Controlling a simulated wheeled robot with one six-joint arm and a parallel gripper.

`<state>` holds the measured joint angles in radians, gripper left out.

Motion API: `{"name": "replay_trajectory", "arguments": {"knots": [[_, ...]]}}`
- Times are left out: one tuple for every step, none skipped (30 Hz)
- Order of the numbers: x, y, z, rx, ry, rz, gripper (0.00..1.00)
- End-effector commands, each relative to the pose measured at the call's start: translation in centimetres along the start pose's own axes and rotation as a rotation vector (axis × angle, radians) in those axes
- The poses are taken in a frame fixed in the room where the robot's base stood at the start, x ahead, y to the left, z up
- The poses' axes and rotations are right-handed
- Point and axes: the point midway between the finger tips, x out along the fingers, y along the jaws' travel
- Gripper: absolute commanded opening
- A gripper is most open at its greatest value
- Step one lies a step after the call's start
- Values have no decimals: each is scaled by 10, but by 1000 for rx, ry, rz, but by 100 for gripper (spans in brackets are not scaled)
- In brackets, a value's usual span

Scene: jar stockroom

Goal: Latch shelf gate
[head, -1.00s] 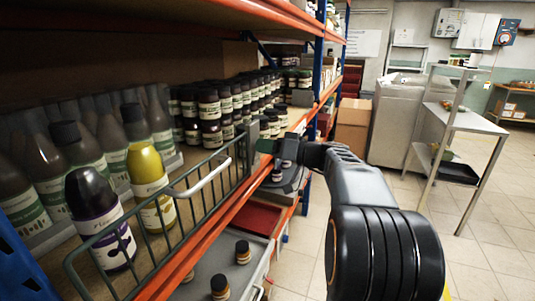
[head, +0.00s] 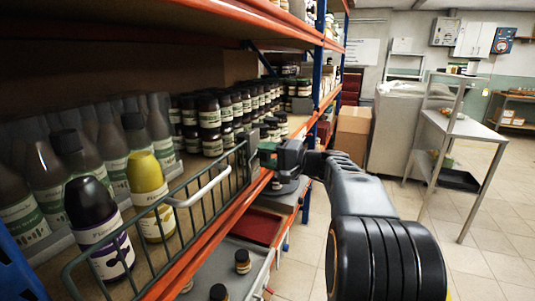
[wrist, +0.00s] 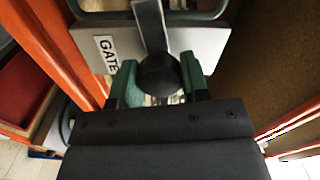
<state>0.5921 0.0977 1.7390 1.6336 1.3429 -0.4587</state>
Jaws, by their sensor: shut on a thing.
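The shelf gate (head: 247,168) is a dark green wire panel with a white handle (head: 205,190), upright along the orange front beam of the shelf. In the wrist view a grey lever (wrist: 149,25) ends in a dark round knob (wrist: 158,74), in front of a pale plate (wrist: 112,46) lettered "GATE". My gripper (head: 267,154) is at the gate's right end. In the wrist view its green fingers (wrist: 158,82) are shut on the knob, one on each side. The latch itself is too small and partly hidden in the head view, so I cannot tell its state.
Behind the gate stand a purple-labelled dark bottle (head: 100,232), a yellow bottle (head: 150,190) and several dark jars (head: 208,125). Small jars stand on a grey lower tray (head: 247,244). The floor (head: 480,260) to the right is clear before a steel table (head: 465,125).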

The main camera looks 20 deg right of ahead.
Motion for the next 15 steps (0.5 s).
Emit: {"name": "replay_trajectory", "arguments": {"knots": [[0,-1,0,30,0,0,18],[0,-1,0,47,0,0,18],[0,-1,0,69,0,0,18],[0,-1,0,84,0,0,18],[0,-1,0,98,0,0,18],[0,-1,0,116,1,0,18],[0,-1,0,127,1,0,18],[0,-1,0,138,1,0,18],[0,-1,0,151,1,0,18],[0,-1,0,158,1,-1,18],[0,-1,0,166,1,-1,18],[0,-1,0,176,1,-1,18],[0,-1,0,181,1,-1,18],[0,-1,0,185,1,-1,18],[0,-1,0,190,1,-1,18]]}}
